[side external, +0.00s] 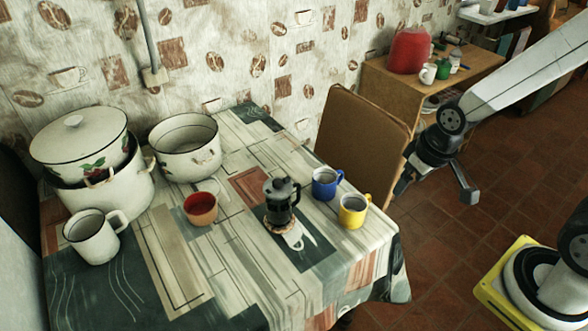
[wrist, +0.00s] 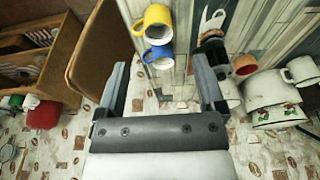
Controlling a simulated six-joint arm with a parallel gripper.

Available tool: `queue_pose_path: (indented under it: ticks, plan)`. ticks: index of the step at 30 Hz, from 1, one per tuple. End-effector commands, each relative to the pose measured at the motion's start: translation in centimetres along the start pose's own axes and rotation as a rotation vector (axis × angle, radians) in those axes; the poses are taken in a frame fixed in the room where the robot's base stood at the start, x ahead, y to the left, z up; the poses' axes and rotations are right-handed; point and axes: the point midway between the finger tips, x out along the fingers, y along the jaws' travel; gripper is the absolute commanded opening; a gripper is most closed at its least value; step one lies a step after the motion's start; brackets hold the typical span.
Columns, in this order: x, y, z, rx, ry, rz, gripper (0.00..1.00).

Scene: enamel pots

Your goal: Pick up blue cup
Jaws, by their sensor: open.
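The blue cup (side external: 325,184) stands upright on the table near its right side, just behind a yellow cup (side external: 353,210). Its handle points to the right. In the wrist view the blue cup (wrist: 157,58) shows between the fingers, touching or overlapping the yellow cup (wrist: 157,18) in the picture. My gripper (side external: 436,190) is open and empty, to the right of the cups beyond the table edge. In the wrist view my gripper (wrist: 160,62) has its two fingers wide apart, with a gap to the cup.
A white mug (side external: 92,238) and enamel pots (side external: 187,148) fill the left side.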

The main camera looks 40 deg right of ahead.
Motion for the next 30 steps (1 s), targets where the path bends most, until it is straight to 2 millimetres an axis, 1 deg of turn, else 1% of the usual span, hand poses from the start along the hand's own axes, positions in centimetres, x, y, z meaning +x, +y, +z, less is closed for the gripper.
queue_pose_path:
  ticks: [3,4,5,6,15,20,26,30]
  plan:
    - [0.0,0.0,0.0,0.000,0.000,0.000,0.88]
    - [0.0,0.0,0.0,0.000,0.000,0.000,0.82]
    - [0.0,0.0,0.0,0.000,0.000,0.000,0.72]
    - [0.0,0.0,0.0,0.000,0.000,0.000,0.60]
    - [0.0,0.0,0.0,-0.001,0.000,0.000,0.60]
    - [0.3,-0.1,-0.3,-0.035,-0.017,0.006,0.60]
    - [1.4,-0.3,-1.3,-0.174,-0.088,0.033,0.60]
    - [2.9,-0.3,-2.5,-0.330,-0.166,0.069,0.60]
